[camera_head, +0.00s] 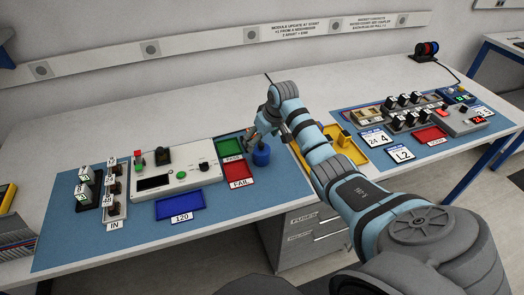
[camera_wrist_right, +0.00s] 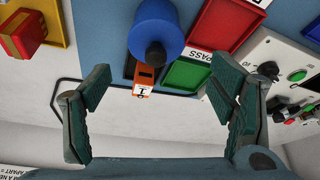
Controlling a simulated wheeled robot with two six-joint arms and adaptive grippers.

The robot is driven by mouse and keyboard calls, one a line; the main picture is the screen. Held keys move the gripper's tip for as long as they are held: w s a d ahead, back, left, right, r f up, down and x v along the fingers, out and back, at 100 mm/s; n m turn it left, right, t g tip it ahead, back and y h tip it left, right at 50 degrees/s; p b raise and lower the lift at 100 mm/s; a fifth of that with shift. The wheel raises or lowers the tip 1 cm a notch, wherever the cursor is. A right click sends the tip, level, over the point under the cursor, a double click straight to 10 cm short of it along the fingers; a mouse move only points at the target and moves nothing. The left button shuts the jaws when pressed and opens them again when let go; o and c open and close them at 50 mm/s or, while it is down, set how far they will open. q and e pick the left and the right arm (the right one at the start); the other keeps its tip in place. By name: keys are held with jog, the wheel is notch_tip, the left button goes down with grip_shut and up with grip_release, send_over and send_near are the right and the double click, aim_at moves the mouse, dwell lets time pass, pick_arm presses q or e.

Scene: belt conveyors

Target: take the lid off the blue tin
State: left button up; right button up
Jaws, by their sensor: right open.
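The blue tin (camera_head: 261,156) stands on the blue mat beside the green and red trays in the head view. In the right wrist view the blue tin (camera_wrist_right: 152,22) is at the top, with a dark round knob (camera_wrist_right: 155,54) on it. I cannot make out the seam of its lid. My right gripper (camera_head: 262,128) is above and close to the tin in the head view. In the right wrist view its two fingers (camera_wrist_right: 157,90) are wide apart with nothing between them. My left gripper is in neither view.
A green PASS tray (camera_head: 229,146), a red FAIL tray (camera_head: 237,170) and a grey control box (camera_head: 185,178) lie left of the tin. A small orange item (camera_wrist_right: 146,76) is close by it. A yellow tray (camera_head: 357,157) is to the right.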

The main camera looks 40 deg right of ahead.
aim_at(260, 143)
jog(key=b+x, duration=0.1)
jog(key=x, duration=0.3)
jog(key=shift+d+f, duration=0.15)
jog(key=shift+d, duration=0.05)
jog(key=c, duration=1)
